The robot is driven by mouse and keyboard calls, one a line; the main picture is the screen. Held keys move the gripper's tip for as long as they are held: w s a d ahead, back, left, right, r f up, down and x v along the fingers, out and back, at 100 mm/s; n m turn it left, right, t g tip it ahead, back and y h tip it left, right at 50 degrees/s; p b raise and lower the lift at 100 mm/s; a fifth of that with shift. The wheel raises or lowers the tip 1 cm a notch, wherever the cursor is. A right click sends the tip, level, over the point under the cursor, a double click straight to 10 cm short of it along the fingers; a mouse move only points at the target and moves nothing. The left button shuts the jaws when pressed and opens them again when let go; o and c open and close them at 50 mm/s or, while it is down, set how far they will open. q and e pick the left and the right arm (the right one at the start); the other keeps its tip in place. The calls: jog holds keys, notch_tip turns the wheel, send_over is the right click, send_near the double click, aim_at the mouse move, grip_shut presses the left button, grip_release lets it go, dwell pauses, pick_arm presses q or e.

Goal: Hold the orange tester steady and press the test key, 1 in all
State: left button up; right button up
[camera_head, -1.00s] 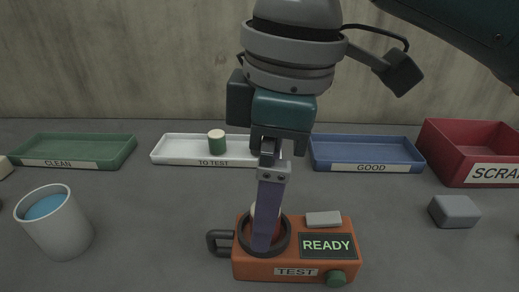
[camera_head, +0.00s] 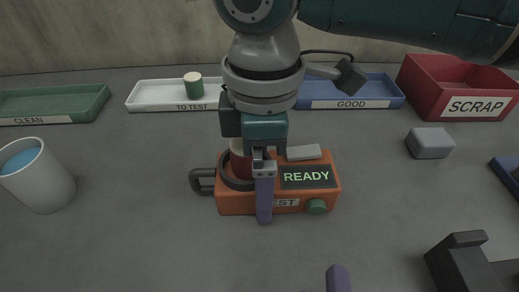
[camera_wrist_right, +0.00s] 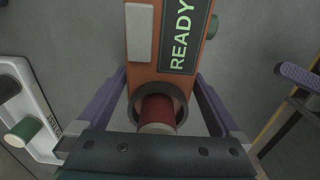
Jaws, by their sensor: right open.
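The orange tester (camera_head: 226,204) stands on the table, its screen (camera_head: 307,177) reading READY. A round green key (camera_head: 316,207) sits at its front right beside a partly covered TEST label; it also shows in the wrist view (camera_wrist_right: 212,26). A red cylinder with a pale top (camera_wrist_right: 157,112) stands in the tester's dark ring (camera_wrist_right: 181,98). My right gripper (camera_wrist_right: 160,100) is open, its purple fingers on either side of the ring; one finger hangs before the tester's front. A purple finger of my left gripper (camera_head: 338,279) enters at the bottom; its opening is not shown.
A white cup (camera_head: 38,178) stands at left and a grey block (camera_head: 430,143) at right. Behind are the CLEAN tray (camera_head: 85,99), the TO TEST tray (camera_head: 150,96) with a green cylinder (camera_head: 193,84), the GOOD tray (camera_head: 385,90) and the red SCRAP bin (camera_head: 425,78).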

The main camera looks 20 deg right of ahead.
jog(key=shift+c, duration=0.2)
jog(key=c, duration=1.5)
pick_arm(q)
grip_shut()
dwell(0.9)
